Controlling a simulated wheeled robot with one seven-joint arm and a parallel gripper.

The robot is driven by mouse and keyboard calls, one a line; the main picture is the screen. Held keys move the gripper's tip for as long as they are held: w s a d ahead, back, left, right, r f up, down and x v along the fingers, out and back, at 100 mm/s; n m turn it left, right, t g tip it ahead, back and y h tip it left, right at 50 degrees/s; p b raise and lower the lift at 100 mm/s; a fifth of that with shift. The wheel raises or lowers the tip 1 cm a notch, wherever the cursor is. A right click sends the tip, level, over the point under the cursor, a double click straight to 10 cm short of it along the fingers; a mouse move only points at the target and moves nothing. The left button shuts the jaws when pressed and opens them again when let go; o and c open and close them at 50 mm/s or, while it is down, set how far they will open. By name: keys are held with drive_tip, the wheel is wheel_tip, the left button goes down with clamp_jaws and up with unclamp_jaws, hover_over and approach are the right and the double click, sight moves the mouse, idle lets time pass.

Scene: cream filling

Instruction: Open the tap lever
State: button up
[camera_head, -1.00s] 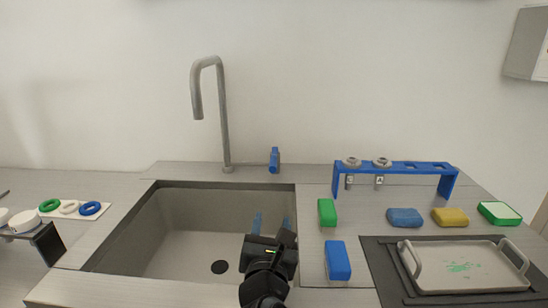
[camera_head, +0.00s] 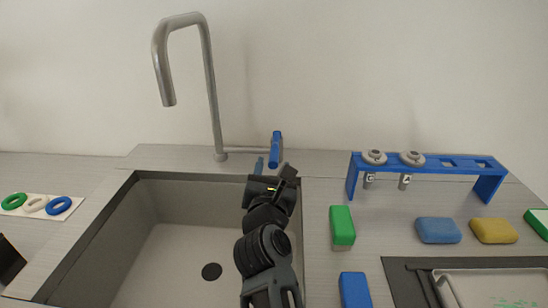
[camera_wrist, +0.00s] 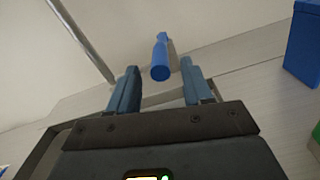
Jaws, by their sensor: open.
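The blue tap lever (camera_head: 276,148) stands upright behind the sink, to the right of the grey tap (camera_head: 212,95). In the wrist view the lever (camera_wrist: 160,60) lies ahead, between the lines of my two fingers and a little beyond their tips. My gripper (camera_head: 269,165) is open and empty at the sink's back edge, just in front of the lever. Its two blue fingers also show in the wrist view (camera_wrist: 158,76). I see no contact with the lever. In the head view the right finger is mostly hidden by the gripper body.
The sink basin (camera_head: 135,240) lies below and left of my arm. A blue rack (camera_head: 433,160) with two hanging grey items stands to the right. A green block (camera_head: 342,226), blue block (camera_head: 355,290), blue sponge (camera_head: 438,230) and yellow sponge (camera_head: 493,231) lie on the counter.

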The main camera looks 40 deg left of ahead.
sight(274, 159)
drive_tip(key=shift+b+x, duration=0.4)
drive_tip(key=shift+x, duration=1.9)
drive_tip(key=shift+c, duration=0.3)
clamp_jaws()
